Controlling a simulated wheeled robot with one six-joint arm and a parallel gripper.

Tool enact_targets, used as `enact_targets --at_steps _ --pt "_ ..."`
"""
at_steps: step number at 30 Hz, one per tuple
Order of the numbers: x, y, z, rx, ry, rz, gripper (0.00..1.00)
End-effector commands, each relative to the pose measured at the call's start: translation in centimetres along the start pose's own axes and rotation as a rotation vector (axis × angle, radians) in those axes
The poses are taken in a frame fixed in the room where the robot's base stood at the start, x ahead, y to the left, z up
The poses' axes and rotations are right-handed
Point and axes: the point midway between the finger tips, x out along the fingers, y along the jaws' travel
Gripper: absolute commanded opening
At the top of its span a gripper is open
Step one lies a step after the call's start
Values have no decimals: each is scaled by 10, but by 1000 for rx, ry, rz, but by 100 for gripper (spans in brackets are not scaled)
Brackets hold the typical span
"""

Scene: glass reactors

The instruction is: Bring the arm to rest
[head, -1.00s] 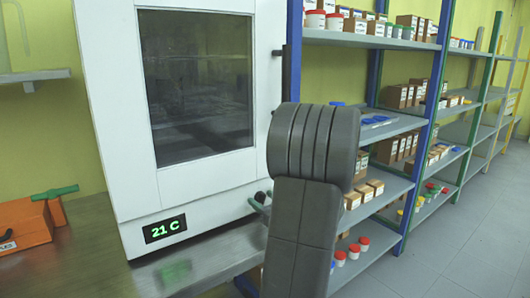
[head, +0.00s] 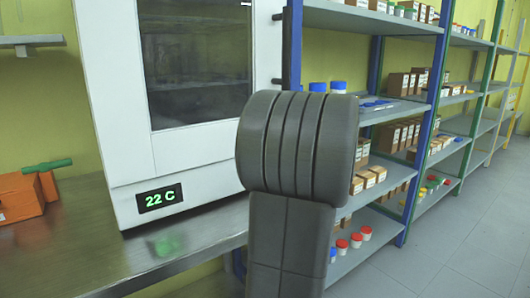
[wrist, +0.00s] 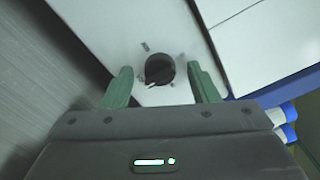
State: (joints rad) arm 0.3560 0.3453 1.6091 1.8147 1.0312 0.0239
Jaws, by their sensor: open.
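In the head view my grey arm link stands in the middle and hides my gripper. In the wrist view my gripper (wrist: 161,88) shows two green fingers spread apart with nothing held between them. A black knob (wrist: 160,70) with a white pointer sits on the white oven front beyond the fingers, and it appears between them in the picture. I cannot tell how far the fingertips are from it. The oven (head: 105,110) has a dark window (head: 200,70) and a green display (head: 160,198) reading 22 C.
The oven stands on a metal bench (head: 185,250). An orange box (head: 20,197) with a green handle lies at the left. A shelf rack (head: 415,105) with boxes and capped bottles is close at the right. Blue-capped bottles (wrist: 286,122) show beside my gripper. Grey floor (head: 465,245) is free.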

Motion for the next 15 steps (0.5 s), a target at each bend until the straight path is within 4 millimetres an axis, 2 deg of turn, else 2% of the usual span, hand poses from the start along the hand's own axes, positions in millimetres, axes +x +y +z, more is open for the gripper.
enact_targets --at_steps 15 --pt "0 0 0 -432 -1 0 54"
